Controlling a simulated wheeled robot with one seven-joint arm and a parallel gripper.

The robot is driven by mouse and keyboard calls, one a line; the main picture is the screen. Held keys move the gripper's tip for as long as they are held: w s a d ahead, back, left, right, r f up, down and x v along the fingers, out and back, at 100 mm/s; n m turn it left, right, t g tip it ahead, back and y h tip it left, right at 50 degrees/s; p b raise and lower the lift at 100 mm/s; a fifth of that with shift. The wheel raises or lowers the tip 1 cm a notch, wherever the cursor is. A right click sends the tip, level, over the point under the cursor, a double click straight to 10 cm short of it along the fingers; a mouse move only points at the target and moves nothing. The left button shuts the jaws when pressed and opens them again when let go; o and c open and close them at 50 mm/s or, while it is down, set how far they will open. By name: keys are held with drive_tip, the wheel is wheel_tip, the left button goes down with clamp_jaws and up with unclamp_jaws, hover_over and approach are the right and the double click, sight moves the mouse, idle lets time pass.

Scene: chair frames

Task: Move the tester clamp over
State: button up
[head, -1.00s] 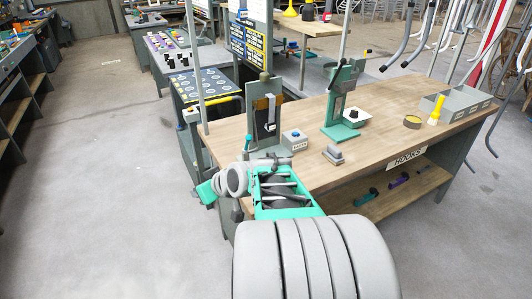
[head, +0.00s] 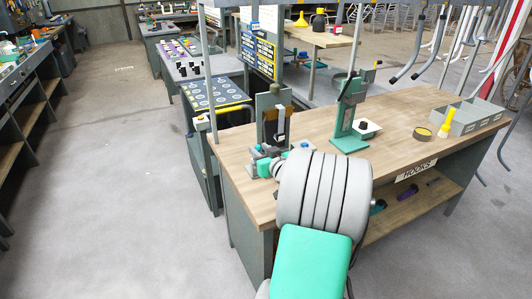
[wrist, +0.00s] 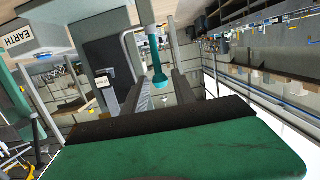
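The tester is an upright grey-green stand (head: 274,103) with a dark panel and a pale lever, at the left end of the workbench. I take the clamp to be part of it. My gripper (head: 256,163) is low in front of its base, partly hidden by my arm. In the wrist view the picture is tilted, and my gripper (wrist: 160,84) has its two dark fingers apart. The dark panel (wrist: 104,62) stands left of the fingers.
A box labelled EARTH (wrist: 30,36) is close by in the wrist view. On the workbench (head: 400,112), a green press (head: 347,115) stands right of the tester. The middle is clear.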

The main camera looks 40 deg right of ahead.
drive_tip(key=shift+w, duration=0.1)
drive_tip(key=shift+c, duration=0.7)
clamp_jaws()
drive_tip(key=shift+s+a+f+b, duration=0.15)
drive_tip(key=shift+s+f+b, duration=0.25)
drive_tip(key=shift+s+b, duration=0.2)
drive_tip(key=shift+s+a+f+b, duration=0.15)
drive_tip(key=shift+s+f+b, duration=0.2)
drive_tip(key=shift+s+b, duration=0.2)
drive_tip(key=shift+f, duration=0.1)
